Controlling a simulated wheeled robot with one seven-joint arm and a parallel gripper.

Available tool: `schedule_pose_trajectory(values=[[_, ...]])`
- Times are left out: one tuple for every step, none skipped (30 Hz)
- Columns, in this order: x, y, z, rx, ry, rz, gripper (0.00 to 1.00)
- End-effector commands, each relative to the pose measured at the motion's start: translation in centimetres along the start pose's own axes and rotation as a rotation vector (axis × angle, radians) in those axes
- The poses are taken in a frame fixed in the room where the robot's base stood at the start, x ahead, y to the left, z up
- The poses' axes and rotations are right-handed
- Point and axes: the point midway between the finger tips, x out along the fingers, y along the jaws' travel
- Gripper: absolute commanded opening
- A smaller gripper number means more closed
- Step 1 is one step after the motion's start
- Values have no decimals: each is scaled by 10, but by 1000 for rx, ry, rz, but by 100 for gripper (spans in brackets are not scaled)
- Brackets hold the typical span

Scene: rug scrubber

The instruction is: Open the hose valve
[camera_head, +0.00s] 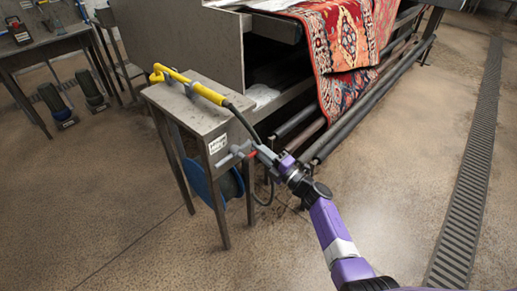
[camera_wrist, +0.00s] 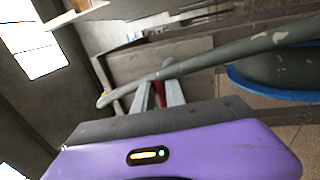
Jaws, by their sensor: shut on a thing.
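The hose valve has a red lever (camera_head: 252,154), seen as a small red patch by the front right corner of the small metal table. In the wrist view the red lever (camera_wrist: 160,93) sits between my two grey fingers. My gripper (camera_head: 254,149) is shut on the lever, and it also shows in the wrist view (camera_wrist: 166,90). A grey-green pipe or hose (camera_wrist: 225,58) runs across just beyond the fingertips. The fingers cover most of the lever, and the valve body is hard to make out.
A yellow spray wand (camera_head: 195,86) lies on the small metal table (camera_head: 200,118). A blue hose reel (camera_head: 203,184) hangs beneath it. A red patterned rug (camera_head: 340,45) drapes over a machine with rollers (camera_head: 375,88) at the right. The floor (camera_head: 390,180) in front is clear.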

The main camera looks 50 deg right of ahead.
Motion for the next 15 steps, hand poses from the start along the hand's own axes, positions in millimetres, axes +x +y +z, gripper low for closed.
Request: schedule_pose_trajectory(values=[[-2, -2, 1, 9, -6, -3, 0], [-2, -2, 1, 11, -7, -3, 0], [-2, -2, 1, 13, -7, -3, 0], [-2, -2, 1, 14, -7, -3, 0], [-2, -2, 1, 14, -7, -3, 0], [-2, -2, 2, 14, -8, -3, 0], [-2, -3, 1, 14, -8, -3, 0], [-2, -3, 1, 14, -8, -3, 0], [-2, -3, 1, 14, -8, -4, 0], [-2, -3, 1, 14, -8, -4, 0], [-2, -3, 1, 14, -8, -4, 0], [-2, -3, 1, 14, -8, -4, 0], [-2, -3, 1, 14, -8, -4, 0], [-2, -3, 1, 14, -8, -4, 21], [-2, -3, 1, 14, -7, -4, 29]])
